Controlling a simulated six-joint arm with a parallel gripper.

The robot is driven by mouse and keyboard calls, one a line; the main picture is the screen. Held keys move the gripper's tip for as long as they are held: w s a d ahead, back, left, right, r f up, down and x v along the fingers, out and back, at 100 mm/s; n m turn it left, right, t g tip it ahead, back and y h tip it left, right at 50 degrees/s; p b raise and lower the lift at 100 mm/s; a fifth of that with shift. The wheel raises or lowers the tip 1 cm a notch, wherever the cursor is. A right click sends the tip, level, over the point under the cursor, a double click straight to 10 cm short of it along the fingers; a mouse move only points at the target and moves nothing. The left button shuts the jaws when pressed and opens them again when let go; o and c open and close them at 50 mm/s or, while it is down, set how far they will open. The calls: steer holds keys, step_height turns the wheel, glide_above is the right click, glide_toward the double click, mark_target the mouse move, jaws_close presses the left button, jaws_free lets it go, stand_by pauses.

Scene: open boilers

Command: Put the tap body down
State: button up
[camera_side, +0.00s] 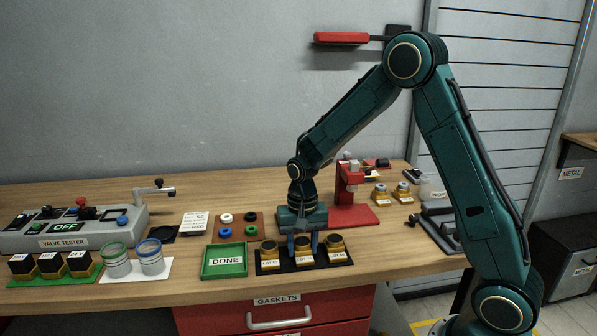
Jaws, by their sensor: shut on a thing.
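My gripper (303,243) points down over the black mat (262,270) at the front of the bench. Its blue fingers are shut on the middle tap body (304,258), a brass-coloured piece with a dark top and a white label. The tap body is at or just above the mat; I cannot tell whether it touches. Similar tap bodies stand close on both sides, one on the left (269,258) and one on the right (337,255). The fingers partly hide the held one. The label text is too small to read surely.
A green DONE tray (225,275) lies just left of the mat. Coloured rings sit on a brown board (262,220) behind it. A red press (352,212) stands behind right. The grey valve tester (70,232), black-topped blocks (52,263) and two ringed cups (134,262) are at left.

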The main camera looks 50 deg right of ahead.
mark_target(301, 241)
steer(key=shift+r, duration=0.15)
step_height(301, 241, up, 20)
stand_by(0.7)
stand_by(0.5)
steer(key=w+d+r, duration=0.1)
steer(key=w+d, duration=0.3)
steer(key=d, duration=0.3)
steer(key=w+d+r, duration=0.2)
steer(key=w+d, duration=0.2)
steer(key=d, duration=0.3)
steer(key=shift+w+d, duration=0.2)
steer(key=shift+w, duration=0.05)
step_height(301, 241, down, 20)
steer(key=shift+r, duration=0.1)
stand_by(0.8)
steer(key=shift+f, duration=0.2)
